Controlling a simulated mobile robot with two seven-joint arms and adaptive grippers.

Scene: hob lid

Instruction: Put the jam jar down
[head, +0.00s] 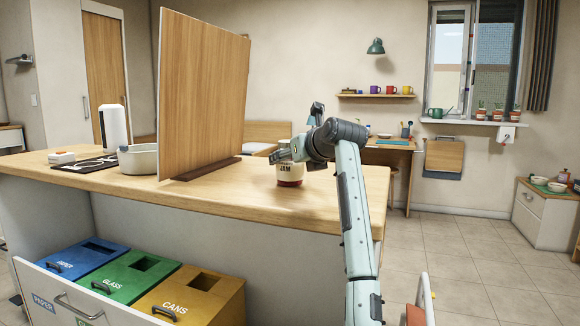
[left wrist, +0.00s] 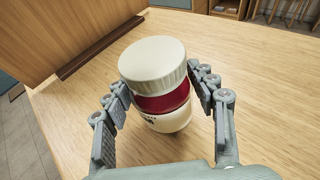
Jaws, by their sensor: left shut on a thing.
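The jam jar (head: 290,174) is at the right part of the wooden counter (head: 255,196), right of the upright wooden panel. It has a cream lid, a red band and a pale label reading JAM. My left gripper (head: 284,152) is shut on it from the right in the head view. In the left wrist view the jar (left wrist: 160,88) sits between the two fingers of my left gripper (left wrist: 157,84). It looks upright, its base at or very near the counter top; I cannot tell whether it touches. My right gripper is not in view.
The wooden panel (head: 203,95) stands on the counter left of the jar, with a dark strip at its foot. A white pot (head: 139,160) and a dark hob (head: 86,164) lie beyond it. Bare counter lies in front of the jar. Paper, glass and cans bins (head: 195,295) sit below.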

